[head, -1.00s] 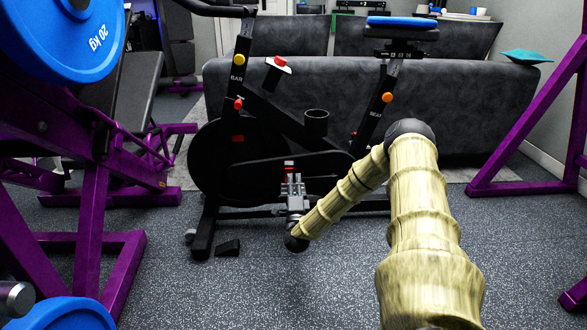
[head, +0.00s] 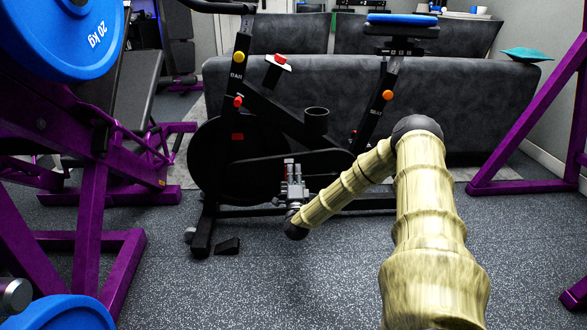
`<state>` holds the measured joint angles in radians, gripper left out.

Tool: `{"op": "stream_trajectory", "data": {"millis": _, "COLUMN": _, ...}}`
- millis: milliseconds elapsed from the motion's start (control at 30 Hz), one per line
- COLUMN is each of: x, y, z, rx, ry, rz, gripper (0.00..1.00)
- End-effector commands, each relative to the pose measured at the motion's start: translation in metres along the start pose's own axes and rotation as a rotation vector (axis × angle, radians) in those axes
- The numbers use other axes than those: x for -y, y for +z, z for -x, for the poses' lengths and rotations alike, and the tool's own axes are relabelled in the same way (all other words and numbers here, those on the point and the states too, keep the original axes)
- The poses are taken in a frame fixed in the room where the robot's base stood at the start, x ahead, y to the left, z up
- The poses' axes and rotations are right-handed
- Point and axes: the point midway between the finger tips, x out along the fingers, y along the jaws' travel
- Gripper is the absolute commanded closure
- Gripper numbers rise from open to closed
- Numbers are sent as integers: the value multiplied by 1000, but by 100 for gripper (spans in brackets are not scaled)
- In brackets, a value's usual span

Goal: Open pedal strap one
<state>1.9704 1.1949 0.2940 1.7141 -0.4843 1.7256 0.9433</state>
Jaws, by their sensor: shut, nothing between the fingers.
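A black exercise bike (head: 225,170) stands ahead with its flywheel at the left and its seat at the upper right. My gripper (head: 293,168) is low in front of the bike, in the pedal and crank area, with its fingers pointing up and away. It is shut and holds nothing. A small red part (head: 287,163) shows right beside the fingertips; I cannot tell whether they touch it. The pedal and its strap are too small and too covered by my gripper to make out clearly.
A purple rack with blue 20 kg plates (head: 75,42) stands close on the left. Another purple frame (head: 530,185) is on the right. A grey sofa (head: 480,100) is behind the bike. A small black block (head: 228,246) lies on the floor.

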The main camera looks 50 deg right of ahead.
Motion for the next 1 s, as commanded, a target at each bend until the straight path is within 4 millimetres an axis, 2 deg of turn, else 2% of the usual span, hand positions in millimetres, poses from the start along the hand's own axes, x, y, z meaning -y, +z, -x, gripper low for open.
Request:
{"op": "stream_trajectory", "data": {"millis": 67, "x": 7, "y": 0, "z": -5, "rx": 0, "ry": 31, "rz": 0, "gripper": 100}}
{"op": "stream_trajectory", "data": {"millis": 500, "x": 5, "y": 1, "z": -14, "rx": 1, "ry": 208, "rz": -2, "gripper": 100}}
{"op": "stream_trajectory", "data": {"millis": 700, "x": 2, "y": 0, "z": -22, "rx": 1, "ry": 214, "rz": -2, "gripper": 100}}
{"op": "stream_trajectory", "data": {"millis": 1000, "x": 2, "y": 0, "z": -22, "rx": 1, "ry": 214, "rz": -2, "gripper": 100}}
